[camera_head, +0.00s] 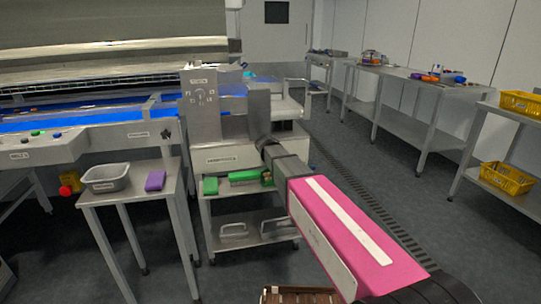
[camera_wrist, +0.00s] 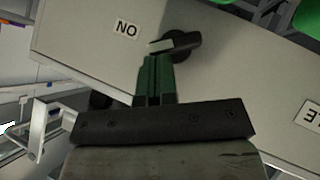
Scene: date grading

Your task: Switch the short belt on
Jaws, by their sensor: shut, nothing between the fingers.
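A black rotary switch (camera_wrist: 178,44) with a pale pointer sits on a light grey panel (camera_wrist: 235,75) in the wrist view. The pointer lies toward the left of the picture, on the side of an upside-down "ON" label (camera_wrist: 127,28). My gripper (camera_wrist: 157,60) has its green fingers together and empty, with the tips right beside the pointer. I cannot tell whether they touch it. The panel appears to be the front of the pale box (camera_head: 222,160) in the head view, where my pink arm and dark wrist hide its right part and the switch.
Green trays (camera_head: 245,176) lie on a cart below the box. A side table at left holds a grey bin (camera_head: 105,178) and a purple block (camera_head: 155,180). A blue belt (camera_head: 90,118) runs behind. Benches and yellow crates (camera_head: 507,178) stand right; the floor between is clear.

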